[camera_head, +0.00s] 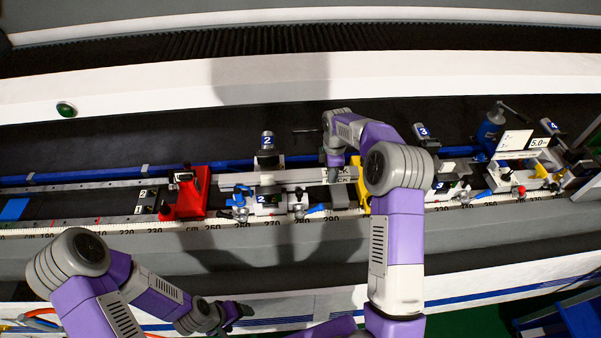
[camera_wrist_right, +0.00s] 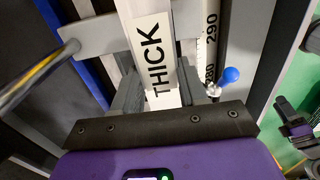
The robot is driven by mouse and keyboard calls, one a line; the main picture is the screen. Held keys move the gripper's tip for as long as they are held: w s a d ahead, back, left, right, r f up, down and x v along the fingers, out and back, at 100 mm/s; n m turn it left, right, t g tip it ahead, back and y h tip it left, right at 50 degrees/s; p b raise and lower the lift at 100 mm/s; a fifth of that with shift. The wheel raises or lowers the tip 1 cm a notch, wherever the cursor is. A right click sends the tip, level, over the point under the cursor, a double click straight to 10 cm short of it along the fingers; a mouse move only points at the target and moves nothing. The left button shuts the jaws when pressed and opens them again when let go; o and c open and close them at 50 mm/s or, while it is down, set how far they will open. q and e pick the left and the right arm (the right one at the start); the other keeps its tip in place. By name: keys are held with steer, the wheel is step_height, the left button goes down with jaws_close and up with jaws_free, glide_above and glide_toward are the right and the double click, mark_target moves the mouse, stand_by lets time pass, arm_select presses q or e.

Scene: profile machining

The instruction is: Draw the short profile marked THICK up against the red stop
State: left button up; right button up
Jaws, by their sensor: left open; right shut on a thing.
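The short profile (camera_head: 245,180) is a pale bar lying along the machine rail in the head view. Its label THICK shows large in the right wrist view (camera_wrist_right: 150,55). My right gripper (camera_head: 338,166) is shut on the profile near its right end, and its dark fingers flank the bar in the wrist view (camera_wrist_right: 160,92). The red stop (camera_head: 186,192) stands at the profile's left end. That end is close to the stop; I cannot tell whether they touch. My left gripper (camera_head: 236,312) is open and empty, low in front of the machine.
A yellow block (camera_head: 361,192) stands at the profile's right end, partly behind my right arm. Clamp units marked 2 (camera_head: 267,141) and 3 (camera_head: 422,131) line the rail. A blue-knobbed lever (camera_wrist_right: 230,75) is close beside my right gripper. A centimetre scale (camera_head: 160,230) runs along the front.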

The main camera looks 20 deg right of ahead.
mark_target(310, 174)
steer(key=shift+w+a, duration=0.25)
steer(key=shift+a, duration=0.9)
steer(key=shift+w+a, duration=0.3)
steer(key=shift+a, duration=0.85)
steer(key=shift+w+a, duration=0.25)
steer(key=shift+a, duration=0.9)
steer(key=o, duration=1.2)
steer(key=shift+a, duration=0.1)
